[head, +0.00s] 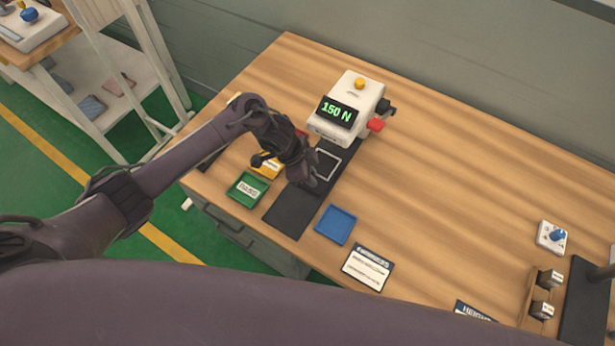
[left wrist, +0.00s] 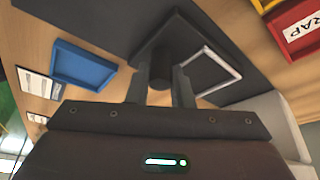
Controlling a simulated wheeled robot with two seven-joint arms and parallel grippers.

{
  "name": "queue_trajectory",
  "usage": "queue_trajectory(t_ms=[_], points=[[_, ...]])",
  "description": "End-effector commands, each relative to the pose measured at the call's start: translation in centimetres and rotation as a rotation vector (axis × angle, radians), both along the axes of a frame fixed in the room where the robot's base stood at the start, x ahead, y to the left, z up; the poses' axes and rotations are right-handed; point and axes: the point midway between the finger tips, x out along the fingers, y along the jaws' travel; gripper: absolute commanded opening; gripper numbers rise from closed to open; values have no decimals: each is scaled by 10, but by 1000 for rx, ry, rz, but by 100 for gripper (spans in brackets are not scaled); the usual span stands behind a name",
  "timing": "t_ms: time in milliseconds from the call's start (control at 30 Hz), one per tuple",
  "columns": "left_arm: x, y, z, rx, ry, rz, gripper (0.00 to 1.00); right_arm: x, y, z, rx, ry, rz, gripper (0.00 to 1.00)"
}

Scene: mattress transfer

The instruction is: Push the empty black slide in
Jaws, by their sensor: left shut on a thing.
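The black slide (head: 322,181) lies on a dark track (head: 283,214) in front of the white press (head: 345,106), whose display reads 150 N. The slide's white square outline (head: 328,164) looks empty, and its plate (left wrist: 178,42) also shows in the left wrist view. My left gripper (head: 306,181) is over the near part of the slide. In the left wrist view its two fingers (left wrist: 161,88) are shut on the slide's dark upright knob (left wrist: 161,70). The arm hides part of the slide in the head view. My right gripper is not in view.
Green (head: 248,189) and yellow (head: 263,170) trays lie left of the track; a red tray (left wrist: 300,25) is partly seen. A blue tray (head: 337,226) and a card (head: 367,268) lie right. The press has a red side button (head: 376,124). The table's right middle is clear.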

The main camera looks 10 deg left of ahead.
Motion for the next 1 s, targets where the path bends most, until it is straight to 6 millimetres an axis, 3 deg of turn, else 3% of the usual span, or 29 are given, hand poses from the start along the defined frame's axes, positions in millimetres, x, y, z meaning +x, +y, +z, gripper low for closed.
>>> queue_trajectory(t_ms=[67,100,233,567,1000], points=[[0,0,1,-1,-1,-2,0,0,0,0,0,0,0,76],[0,0,1,-1,-1,-2,25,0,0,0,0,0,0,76],[0,0,1,-1,-2,-1,41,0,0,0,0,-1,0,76],[0,2,5,0,-3,-1,41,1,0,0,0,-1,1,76],[-5,26,65,0,-4,-2,41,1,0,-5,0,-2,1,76]])
